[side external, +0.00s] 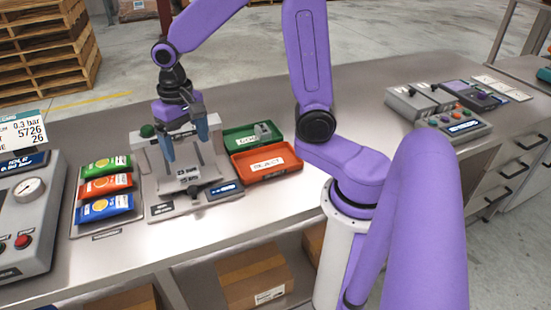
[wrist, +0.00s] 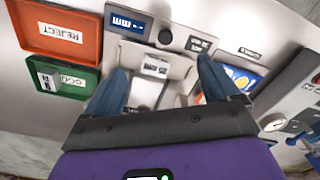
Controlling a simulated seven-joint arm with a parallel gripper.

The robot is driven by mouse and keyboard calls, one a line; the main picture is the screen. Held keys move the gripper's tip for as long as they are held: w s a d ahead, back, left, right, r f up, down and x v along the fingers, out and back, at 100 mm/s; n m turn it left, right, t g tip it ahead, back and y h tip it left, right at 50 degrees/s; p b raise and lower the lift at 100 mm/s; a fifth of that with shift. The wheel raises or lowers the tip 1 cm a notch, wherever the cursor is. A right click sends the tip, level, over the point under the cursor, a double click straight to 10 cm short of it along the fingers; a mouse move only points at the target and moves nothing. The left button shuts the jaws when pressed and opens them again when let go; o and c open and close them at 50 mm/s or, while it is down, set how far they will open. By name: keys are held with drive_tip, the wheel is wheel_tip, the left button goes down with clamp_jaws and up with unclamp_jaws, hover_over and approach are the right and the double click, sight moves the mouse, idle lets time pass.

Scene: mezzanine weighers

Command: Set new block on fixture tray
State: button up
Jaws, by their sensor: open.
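A small pale grey block (side external: 188,174) with a printed label sits in the middle of the grey weighing fixture (side external: 160,211). It also shows in the wrist view (wrist: 155,66). My gripper (side external: 187,150) is open above the fixture, with its blue fingers spread to either side of the block. In the wrist view my gripper (wrist: 162,65) has a clear gap between each finger and the block, and it holds nothing. Another small grey block (side external: 263,130) stands in the green tray (side external: 237,137) marked GOOD.
A red tray (side external: 267,163) marked REJECT lies right of the fixture, in front of the green tray. Green, red and blue packets (side external: 106,186) lie on a rack to the left. A gauge panel (side external: 28,215) stands at far left.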

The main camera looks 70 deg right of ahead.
drive_tip(key=s+n, duration=1.6)
drive_tip(key=s, duration=0.6)
drive_tip(key=shift+r, duration=0.4)
